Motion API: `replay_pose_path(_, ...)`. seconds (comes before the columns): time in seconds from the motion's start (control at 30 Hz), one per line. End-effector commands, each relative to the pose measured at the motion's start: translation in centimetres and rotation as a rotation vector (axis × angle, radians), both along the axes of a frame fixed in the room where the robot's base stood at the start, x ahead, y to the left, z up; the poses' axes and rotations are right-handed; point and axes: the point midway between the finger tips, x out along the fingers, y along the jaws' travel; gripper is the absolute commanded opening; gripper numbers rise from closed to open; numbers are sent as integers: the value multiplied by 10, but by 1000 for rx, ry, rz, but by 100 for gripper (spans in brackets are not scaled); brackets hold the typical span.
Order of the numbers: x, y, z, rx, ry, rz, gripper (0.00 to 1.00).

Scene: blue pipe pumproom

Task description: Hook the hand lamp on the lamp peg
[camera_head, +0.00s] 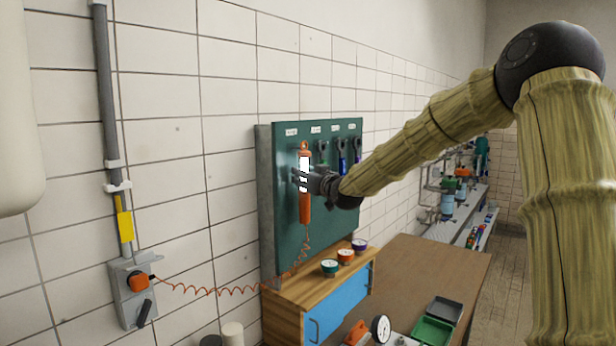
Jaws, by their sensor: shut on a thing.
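The orange hand lamp (305,207) is upright in front of the green peg board (281,222), with its bright white light panel facing out and a ring at its top end. My gripper (301,180) is shut on the lamp around its lit middle. The lamp's top ring is close to the leftmost peg position under a white label (291,132). I cannot tell whether the ring is around a peg or only in front of it. An orange coiled cord (215,291) runs from the lamp's lower end to a grey wall socket box (132,291).
Other tools hang on the board to the right, including a blue-handled one (342,163). Below stands a wooden cabinet (290,322) with several gauges on top. A workbench (435,262) with a green tray (433,331) extends right.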

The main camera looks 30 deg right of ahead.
Motion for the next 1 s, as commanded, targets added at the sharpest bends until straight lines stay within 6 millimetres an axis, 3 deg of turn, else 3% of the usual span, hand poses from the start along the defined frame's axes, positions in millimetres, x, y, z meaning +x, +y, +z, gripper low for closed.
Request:
replay_pose_path(0.6, 25, 10, -9, 1, -1, 2, 2)
replay_pose_path(1.0, 28, 14, -12, 0, 2, 6, 3)
